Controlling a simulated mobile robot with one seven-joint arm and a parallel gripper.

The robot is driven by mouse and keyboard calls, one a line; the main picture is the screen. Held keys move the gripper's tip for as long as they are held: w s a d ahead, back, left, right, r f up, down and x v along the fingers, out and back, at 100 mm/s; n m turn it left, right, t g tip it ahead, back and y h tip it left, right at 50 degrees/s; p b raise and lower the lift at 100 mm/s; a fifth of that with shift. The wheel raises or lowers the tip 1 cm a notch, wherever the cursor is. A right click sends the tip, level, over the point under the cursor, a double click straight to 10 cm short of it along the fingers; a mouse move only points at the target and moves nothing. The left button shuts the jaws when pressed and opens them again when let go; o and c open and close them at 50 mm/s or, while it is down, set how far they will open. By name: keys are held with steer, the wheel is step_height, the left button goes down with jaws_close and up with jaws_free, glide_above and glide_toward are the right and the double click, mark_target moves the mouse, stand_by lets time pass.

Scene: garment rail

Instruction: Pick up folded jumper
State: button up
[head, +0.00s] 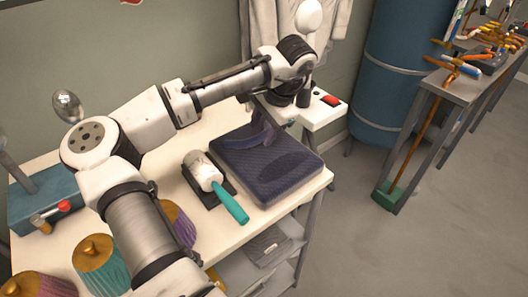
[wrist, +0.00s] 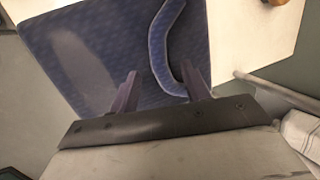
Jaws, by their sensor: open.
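The folded jumper (head: 275,172) is a dark blue, flat, patterned bundle at the right end of the white table. In the wrist view the jumper (wrist: 95,60) fills the upper left, with a raised, curved blue band (wrist: 160,42) along its right side. My gripper (head: 262,128) is at the jumper's back edge in the head view. In the wrist view my gripper (wrist: 160,82) is open, its two purple fingers apart over the jumper's edge. The right finger is beside the lower end of the band; whether it touches is unclear. The jaws hold nothing.
A white roller with a teal handle (head: 230,202) lies left of the jumper on the white table (head: 185,140). Lidded jars (head: 98,262) stand at the front left. A blue drum (head: 388,75) and a tool-laden bench (head: 455,88) stand to the right. Open floor lies between.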

steer(key=shift+x, duration=0.95)
steer(key=shift+c, duration=0.2)
jaws_close()
steer(key=shift+r, duration=0.1)
